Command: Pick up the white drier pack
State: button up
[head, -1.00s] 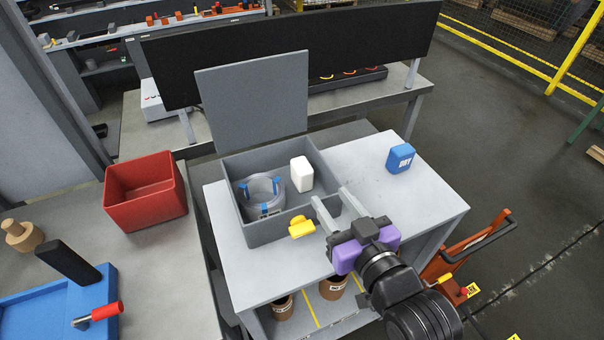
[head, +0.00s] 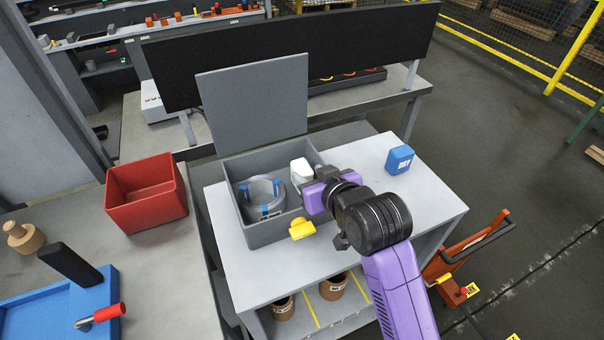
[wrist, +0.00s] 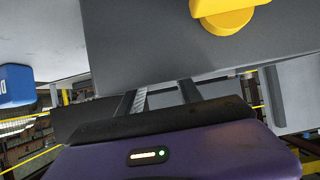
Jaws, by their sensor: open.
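The white drier pack (head: 300,168) stands inside the grey box (head: 260,234), toward its right rear corner, upright. Its lower right part is hidden behind my gripper in the head view.
A clear ring-shaped coil with blue clips (head: 262,195) lies in the box, left of the pack. The box's raised lid (head: 252,100) stands behind. A yellow latch (head: 302,228) juts from the front. A blue pack (head: 400,160) sits right on the table (head: 425,205). A red bin (head: 145,192) stands left.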

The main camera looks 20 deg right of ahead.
aim_at(304, 169)
jog(key=shift+x, duration=1.85)
jog(key=shift+w+r, duration=0.1)
jog(key=shift+r, duration=0.1)
grip_shut()
jog(key=shift+r, duration=0.1)
